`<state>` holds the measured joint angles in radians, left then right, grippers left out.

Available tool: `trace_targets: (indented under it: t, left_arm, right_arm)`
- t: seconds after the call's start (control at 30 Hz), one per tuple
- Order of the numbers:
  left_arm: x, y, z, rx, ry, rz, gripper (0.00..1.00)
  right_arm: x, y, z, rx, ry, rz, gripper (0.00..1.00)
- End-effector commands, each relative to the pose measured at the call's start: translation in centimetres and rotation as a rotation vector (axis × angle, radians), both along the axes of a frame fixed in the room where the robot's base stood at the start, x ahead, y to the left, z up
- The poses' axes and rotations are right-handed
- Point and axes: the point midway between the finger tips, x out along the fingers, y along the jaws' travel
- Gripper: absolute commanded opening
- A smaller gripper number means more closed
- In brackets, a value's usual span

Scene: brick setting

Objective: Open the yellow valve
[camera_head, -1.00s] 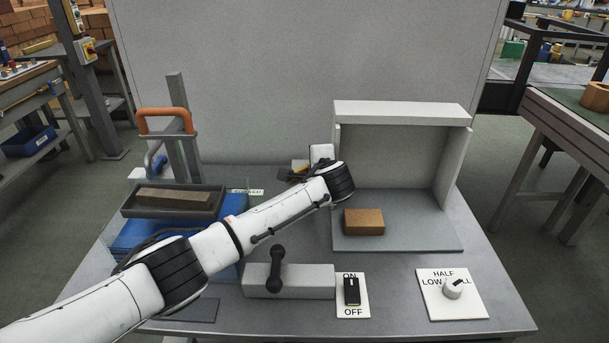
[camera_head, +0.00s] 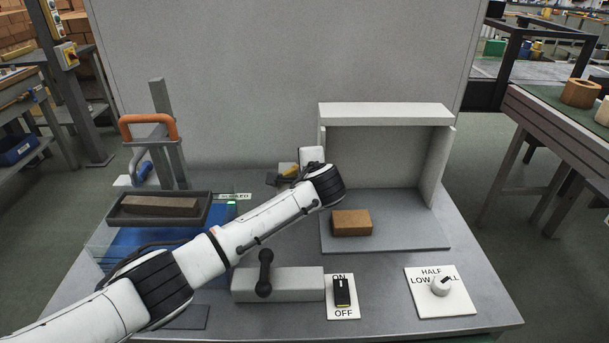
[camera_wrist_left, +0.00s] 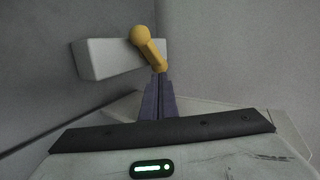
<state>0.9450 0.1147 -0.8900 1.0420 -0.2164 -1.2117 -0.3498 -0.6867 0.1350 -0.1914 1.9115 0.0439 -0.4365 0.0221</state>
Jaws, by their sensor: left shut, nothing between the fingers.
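The yellow valve (camera_wrist_left: 149,48) shows in the left wrist view as a yellow lever with a round knob, slanting from upper left to lower right in front of a pale block (camera_wrist_left: 105,58). In the head view a bit of yellow (camera_head: 289,171) shows just behind my left arm. My left gripper (camera_wrist_left: 159,80) is shut and empty, its fingertips at the lower end of the lever in the picture. I cannot tell whether they touch it. In the head view my wrist and arm hide most of the valve and the gripper. My right gripper is not in view.
A brown brick (camera_head: 351,223) lies in the open grey box (camera_head: 385,112). In front are a grey block with a dark lever (camera_head: 265,272), an ON/OFF switch (camera_head: 341,292) and a HALF/LOW dial (camera_head: 440,286). A tray with a brick (camera_head: 207,207) stands left.

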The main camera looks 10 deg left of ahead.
Motion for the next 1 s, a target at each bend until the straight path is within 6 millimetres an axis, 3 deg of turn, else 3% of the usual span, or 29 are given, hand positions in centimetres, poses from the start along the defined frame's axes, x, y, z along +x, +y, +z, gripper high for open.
trace_targets:
  t: [0.3, 0.5, 1.0]
  left_arm:
    - [-4.4, -2.0, 2.8, -0.002, -0.001, -0.002, 0.0]
    - [-6.1, -2.8, 3.8, -0.002, 0.0, 0.0, 0.0]
    - [-6.5, -2.9, 4.1, -0.001, 0.001, 0.001, 0.0]
  right_arm:
    - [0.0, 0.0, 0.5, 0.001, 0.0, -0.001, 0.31]
    - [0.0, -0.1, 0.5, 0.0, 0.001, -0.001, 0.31]
    - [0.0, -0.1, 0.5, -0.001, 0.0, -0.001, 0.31]
